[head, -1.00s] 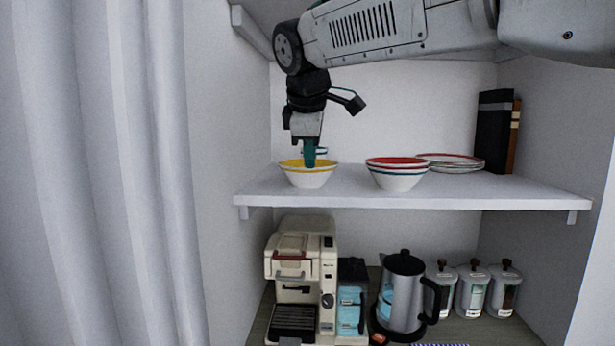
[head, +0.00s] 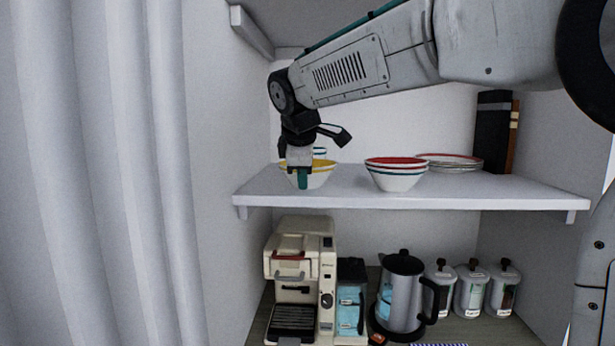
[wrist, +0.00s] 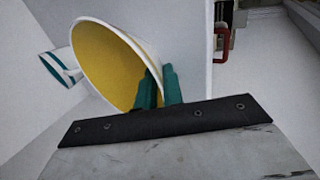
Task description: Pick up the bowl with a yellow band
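The bowl with a yellow band (head: 322,176) is white with a yellow inside and sits at the left end of the shelf. In the wrist view its yellow inside (wrist: 105,62) faces me and it looks large and close. My gripper (head: 303,180) points down at the bowl's near side and hides part of it. In the wrist view its two teal fingers (wrist: 160,85) are close together, one inside the bowl and one outside, with the wall pinched between them. The bowl shows no clear lift off the shelf.
A small white cup with a teal band (head: 319,152) stands behind the bowl. Stacked red-and-teal bowls (head: 397,180) and plates (head: 450,160) stand to the right on the shelf (head: 490,191). A coffee machine (head: 300,262) and a kettle (head: 402,290) stand below.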

